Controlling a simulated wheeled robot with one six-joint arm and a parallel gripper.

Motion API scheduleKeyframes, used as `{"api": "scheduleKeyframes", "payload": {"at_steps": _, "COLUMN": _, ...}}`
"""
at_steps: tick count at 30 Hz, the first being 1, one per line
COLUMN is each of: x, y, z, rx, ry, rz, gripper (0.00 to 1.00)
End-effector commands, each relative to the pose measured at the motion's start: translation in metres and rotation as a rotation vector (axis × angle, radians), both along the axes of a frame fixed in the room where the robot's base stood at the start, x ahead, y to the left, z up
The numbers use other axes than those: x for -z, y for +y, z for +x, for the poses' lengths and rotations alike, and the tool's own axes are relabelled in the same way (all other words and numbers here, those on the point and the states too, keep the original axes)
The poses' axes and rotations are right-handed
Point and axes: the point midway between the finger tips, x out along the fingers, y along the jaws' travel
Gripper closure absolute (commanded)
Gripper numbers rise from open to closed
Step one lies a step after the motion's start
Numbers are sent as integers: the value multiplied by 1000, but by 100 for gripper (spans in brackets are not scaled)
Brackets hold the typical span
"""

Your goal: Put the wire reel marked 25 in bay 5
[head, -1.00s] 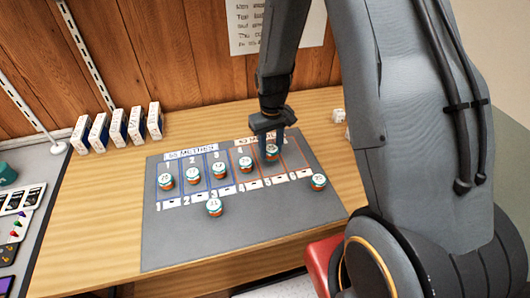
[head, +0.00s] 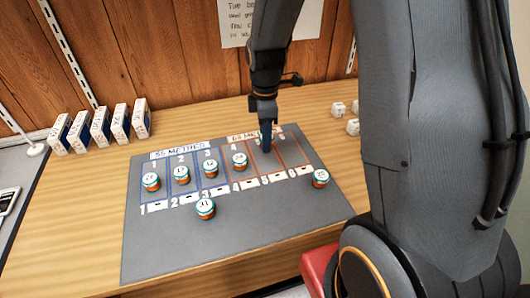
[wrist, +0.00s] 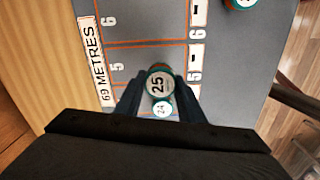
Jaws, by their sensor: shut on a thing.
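The wire reel marked 25 (wrist: 158,80), white-topped with a green rim, is between my gripper's fingers in the wrist view. My gripper (head: 265,146) is shut on it above the grey mat (head: 160,245). In the head view the fingers are over the back part of bay 5 (head: 275,163) and hide the reel. I cannot tell how high it is. A reel marked 24 (wrist: 162,109) shows below it in the wrist view, smaller and lower. It stands in bay 4 in the head view (head: 239,160).
Bays 1 to 3 each hold a reel, such as the one in bay 1 (head: 151,182). Loose reels stand at the mat's front (head: 205,208) and right side (head: 320,178). Bay 6 (head: 292,152) looks empty. Several boxes (head: 121,123) stand at back left, and white cubes (head: 352,127) at right.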

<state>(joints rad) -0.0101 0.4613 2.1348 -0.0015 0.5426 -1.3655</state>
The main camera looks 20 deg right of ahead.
Motion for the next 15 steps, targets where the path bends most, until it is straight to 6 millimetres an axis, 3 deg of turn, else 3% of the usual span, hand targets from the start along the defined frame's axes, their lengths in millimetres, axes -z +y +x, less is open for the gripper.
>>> {"api": "scheduleKeyframes", "payload": {"at_steps": 15, "x": 55, "y": 0, "z": -1, "rx": 2, "ry": 2, "rz": 0, "gripper": 86}}
